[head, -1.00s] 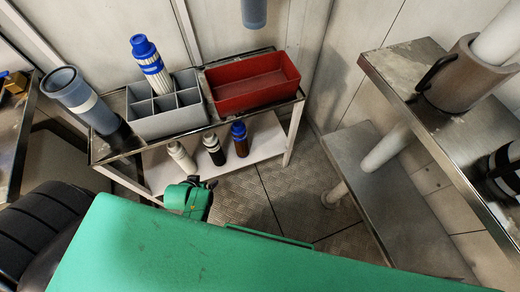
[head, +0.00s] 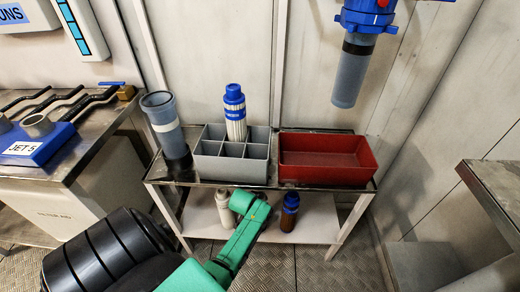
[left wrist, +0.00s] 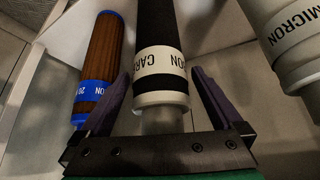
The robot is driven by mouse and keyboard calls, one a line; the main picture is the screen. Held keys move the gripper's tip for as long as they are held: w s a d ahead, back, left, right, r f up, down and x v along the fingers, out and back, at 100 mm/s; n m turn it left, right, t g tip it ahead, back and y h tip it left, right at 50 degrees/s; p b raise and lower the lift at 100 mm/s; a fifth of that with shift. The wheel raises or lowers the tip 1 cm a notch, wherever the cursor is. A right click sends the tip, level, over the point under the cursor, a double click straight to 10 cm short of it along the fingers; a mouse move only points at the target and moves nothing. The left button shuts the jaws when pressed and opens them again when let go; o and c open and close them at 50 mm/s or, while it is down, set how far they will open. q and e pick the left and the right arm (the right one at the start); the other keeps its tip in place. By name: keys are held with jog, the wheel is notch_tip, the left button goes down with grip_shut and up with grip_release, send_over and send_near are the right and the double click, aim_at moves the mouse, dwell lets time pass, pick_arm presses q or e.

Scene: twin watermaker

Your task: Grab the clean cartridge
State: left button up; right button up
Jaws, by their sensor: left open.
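A white pleated cartridge with blue ends (head: 234,112) stands upright in the grey divided bin (head: 232,172) on the cart top. On the lower shelf stand a whitish cartridge (head: 214,212) and a brown one with blue ends (head: 289,212). In the left wrist view, a black cartridge with a white lettered end (left wrist: 160,85) lies between the spread fingers of my open left gripper (left wrist: 161,75). I cannot tell if they touch it. The brown cartridge (left wrist: 100,65) is left of the fingers, a white one (left wrist: 295,45) right. In the head view my green arm hides the black cartridge.
A red tray (head: 327,160) is right of the grey bin, and a grey cup-like housing (head: 165,122) left of it. A blue-topped housing (head: 355,70) hangs above right. The cart top and leg edges border the lower shelf (head: 315,228). A bench with valves stands left.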

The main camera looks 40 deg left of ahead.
pick_arm(q)
jog(key=shift+w+f, duration=0.2)
jog(key=shift+f, duration=0.05)
grip_shut()
jog(key=shift+r, duration=0.1)
